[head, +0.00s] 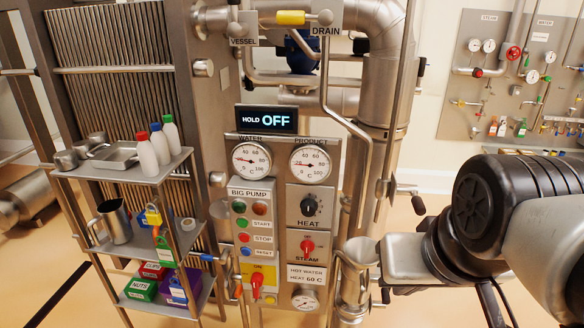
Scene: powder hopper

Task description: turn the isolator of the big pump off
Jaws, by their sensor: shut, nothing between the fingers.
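The big pump panel (249,192) carries green, red and blue buttons in the middle of the head view. At its foot, a red isolator handle (257,285) sits on a yellow plate (268,272). The handle stands roughly upright, and the plate's lettering is too small to read. My gripper (393,260) is at the end of my arm on the right. It is well to the right of the isolator and apart from it. It is shut and empty, though its fingers are hard to make out.
A similar red STEAM knob (307,247) and a black HEAT knob (308,207) are just right of the pump panel. A steel cup (355,283) stands between my gripper and the panels. A shelf (178,238) with bottles, padlocks and boxes is at left.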

